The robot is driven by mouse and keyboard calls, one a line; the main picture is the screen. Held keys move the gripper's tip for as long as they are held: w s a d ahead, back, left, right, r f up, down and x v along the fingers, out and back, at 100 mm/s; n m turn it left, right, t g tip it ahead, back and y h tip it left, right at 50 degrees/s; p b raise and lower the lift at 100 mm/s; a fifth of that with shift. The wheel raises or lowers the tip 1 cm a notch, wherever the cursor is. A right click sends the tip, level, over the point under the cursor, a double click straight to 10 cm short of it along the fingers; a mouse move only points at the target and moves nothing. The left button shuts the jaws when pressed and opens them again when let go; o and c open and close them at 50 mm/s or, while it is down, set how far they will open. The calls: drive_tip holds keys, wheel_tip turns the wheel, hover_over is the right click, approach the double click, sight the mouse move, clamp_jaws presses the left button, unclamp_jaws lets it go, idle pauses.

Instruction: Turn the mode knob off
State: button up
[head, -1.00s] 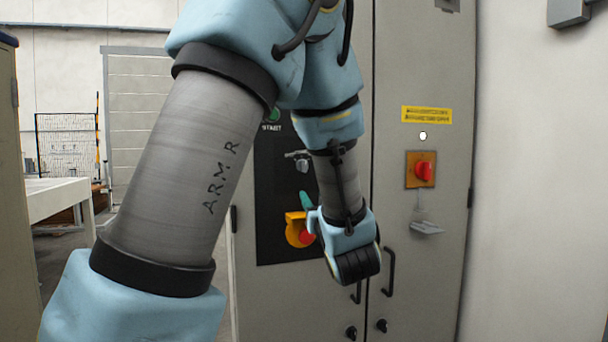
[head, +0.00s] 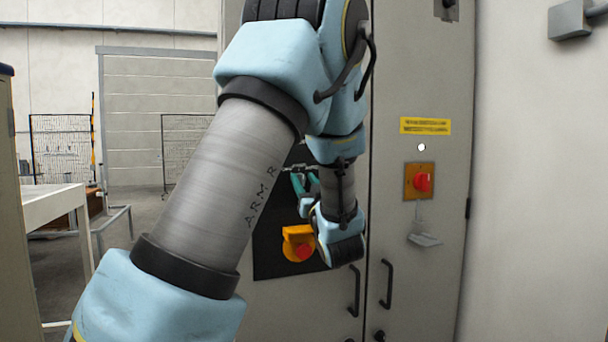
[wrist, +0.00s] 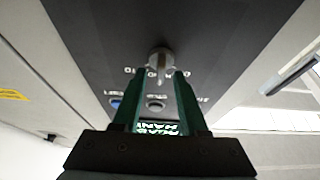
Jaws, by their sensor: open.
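The mode knob (wrist: 160,60) is a small silver knob with a pointer on a dark control panel, in the wrist view at upper middle. Small lettering beside it is partly readable. My gripper (wrist: 158,75) is open, with two green fingers pointing at the panel, one on each side of the knob. I cannot tell whether they touch it. In the head view my gripper (head: 304,178) is in front of the dark panel (head: 265,255), and its fingers and my arm hide most of the knob.
A red emergency stop (head: 304,251) on a yellow housing sits just below my gripper. A red switch (head: 421,182) on an orange plate is on the door to the right, with black handles (head: 388,285) lower down. In the wrist view, a blue button (wrist: 117,102) and a grey button (wrist: 155,103) lie near the fingers.

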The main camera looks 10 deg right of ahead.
drive_tip(key=shift+w+r, duration=0.1)
drive_tip(key=shift+w, duration=0.15)
clamp_jaws()
idle(0.3)
